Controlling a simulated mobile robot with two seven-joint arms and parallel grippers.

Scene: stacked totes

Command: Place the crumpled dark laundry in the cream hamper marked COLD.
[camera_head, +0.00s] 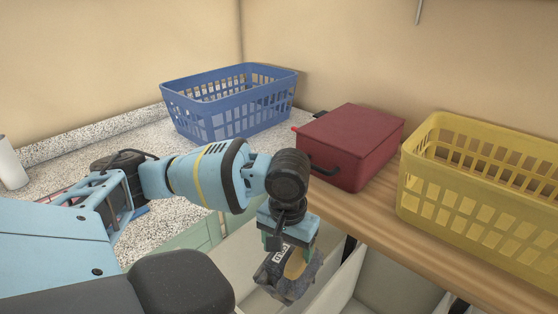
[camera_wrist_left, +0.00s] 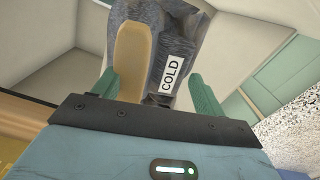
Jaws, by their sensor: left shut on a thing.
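The crumpled dark laundry (camera_head: 290,286) is a dark grey bundle with a tan strip on it. It also shows in the left wrist view (camera_wrist_left: 186,30), with a white COLD label lying against it. My left gripper (camera_head: 287,248) points down and is shut on the bundle, its green fingers on either side, as the left wrist view (camera_wrist_left: 155,82) also shows. The bundle hangs over cream hampers (camera_head: 335,291) below the counter level. I see no lettering on the hamper walls, so I cannot tell which is marked COLD. My right gripper is not in view.
A wooden ledge (camera_head: 371,220) runs right of the hampers, with a red case (camera_head: 362,135) and a yellow basket (camera_head: 470,212) on it. A blue basket (camera_head: 232,108) stands on the speckled counter (camera_head: 66,152) behind. Another cream hamper compartment (camera_head: 398,281) lies to the right.

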